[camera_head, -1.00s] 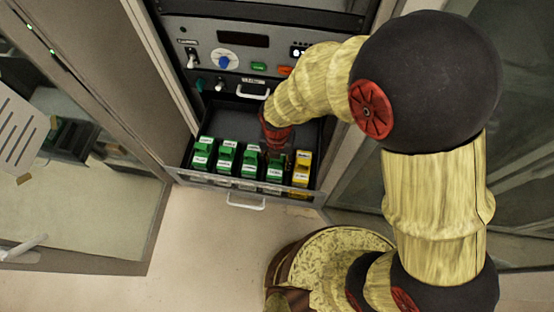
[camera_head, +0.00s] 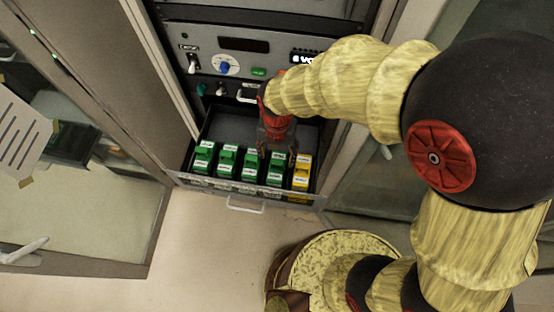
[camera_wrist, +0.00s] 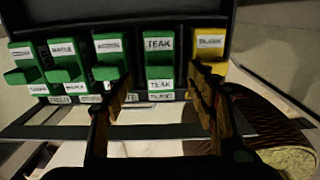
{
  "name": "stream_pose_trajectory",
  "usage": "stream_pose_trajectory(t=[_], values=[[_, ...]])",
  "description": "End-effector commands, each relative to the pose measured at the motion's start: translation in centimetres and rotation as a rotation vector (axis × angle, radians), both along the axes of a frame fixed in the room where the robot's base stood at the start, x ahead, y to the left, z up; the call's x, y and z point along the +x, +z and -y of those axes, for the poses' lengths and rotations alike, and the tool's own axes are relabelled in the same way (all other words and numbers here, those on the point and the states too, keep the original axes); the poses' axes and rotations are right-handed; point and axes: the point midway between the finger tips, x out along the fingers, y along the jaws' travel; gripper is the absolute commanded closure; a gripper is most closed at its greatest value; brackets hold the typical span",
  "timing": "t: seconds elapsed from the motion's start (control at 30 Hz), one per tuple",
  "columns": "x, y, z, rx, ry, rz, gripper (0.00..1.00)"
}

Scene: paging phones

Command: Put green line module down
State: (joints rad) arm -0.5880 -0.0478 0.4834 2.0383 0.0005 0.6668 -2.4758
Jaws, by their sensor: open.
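An open drawer (camera_head: 215,120) holds a row of green line modules with white labels and one yellow module (camera_head: 301,172) at the right end. The green module labelled TEAK (camera_wrist: 159,60) stands upright in the row, just left of the yellow one; it also shows in the head view (camera_head: 275,174). My gripper (camera_head: 277,157) is over this module. In the wrist view my gripper (camera_wrist: 160,74) is open, with one finger on each side of the TEAK module and visible gaps to it. The right finger overlaps part of the yellow module.
Other green modules (camera_head: 227,160) fill the row to the left. The drawer's front has a handle (camera_head: 246,205). A panel with knobs and switches (camera_head: 224,65) rises behind the drawer. A cabinet door (camera_head: 90,190) with a glass pane stands left.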

Motion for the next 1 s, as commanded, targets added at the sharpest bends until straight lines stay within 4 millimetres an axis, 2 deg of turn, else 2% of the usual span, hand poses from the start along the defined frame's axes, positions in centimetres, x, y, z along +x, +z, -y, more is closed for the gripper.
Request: stream_pose_trajectory(t=[0.03, 0.1, 0.23, 0.57, 0.67, 0.77, 1.0], values=[[0.1, 1.2, -0.1, 0.003, 0.000, 0.003, 0.43], [0.0, 2.3, 0.0, 0.001, 0.000, 0.002, 0.43], [0.1, 3.8, 0.0, 0.001, 0.000, 0.002, 0.43], [0.0, 4.7, 0.0, 0.000, -0.004, 0.000, 0.43], [0.2, 5.3, 0.5, 0.006, -0.056, 0.008, 0.43], [0.6, 6.9, 1.7, 0.023, -0.202, 0.031, 0.43], [0.9, 12.4, 6.8, 0.104, -0.804, 0.095, 0.43]])
